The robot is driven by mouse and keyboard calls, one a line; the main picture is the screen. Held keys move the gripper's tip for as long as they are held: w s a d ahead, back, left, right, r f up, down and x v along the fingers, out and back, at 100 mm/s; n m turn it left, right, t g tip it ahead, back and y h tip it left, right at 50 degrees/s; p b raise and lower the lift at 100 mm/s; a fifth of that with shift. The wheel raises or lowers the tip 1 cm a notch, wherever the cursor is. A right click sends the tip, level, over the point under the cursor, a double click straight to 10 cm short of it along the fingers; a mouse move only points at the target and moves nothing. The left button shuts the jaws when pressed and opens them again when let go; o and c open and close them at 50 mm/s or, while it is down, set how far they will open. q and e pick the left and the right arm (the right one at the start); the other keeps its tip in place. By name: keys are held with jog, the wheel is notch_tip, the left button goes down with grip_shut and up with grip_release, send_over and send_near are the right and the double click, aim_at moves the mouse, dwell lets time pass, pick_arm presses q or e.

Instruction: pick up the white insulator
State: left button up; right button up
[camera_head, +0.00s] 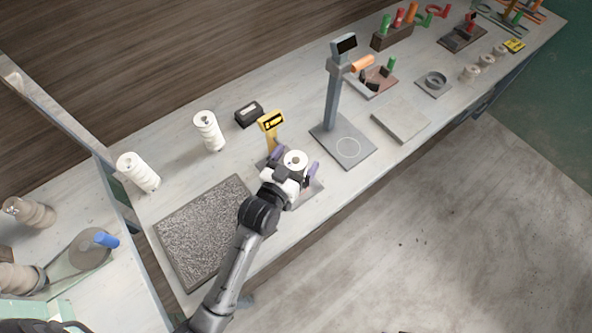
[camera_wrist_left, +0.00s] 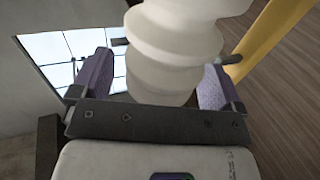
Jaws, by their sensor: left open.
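A white ribbed insulator (camera_head: 296,159) is at a small station with a yellow display on a post (camera_head: 270,122), near the middle of the bench. My left gripper (camera_head: 294,164) reaches it from the front, with one purple finger on each side. In the left wrist view the insulator (camera_wrist_left: 178,55) fills the space between the open fingers (camera_wrist_left: 158,82). A gap shows beside the left finger; contact at the right finger cannot be told. The insulator's lower part is hidden. My right gripper is not in view.
Two more white insulators (camera_head: 138,171) (camera_head: 208,131) stand to the left. A speckled grey mat (camera_head: 207,226) lies left of my arm. A grey post with a dark screen (camera_head: 335,95) and a flat slab (camera_head: 401,121) are to the right. A black box (camera_head: 248,114) sits behind.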

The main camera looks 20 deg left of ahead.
pick_arm(q)
jog(key=c, duration=0.6)
grip_shut()
dwell(0.4)
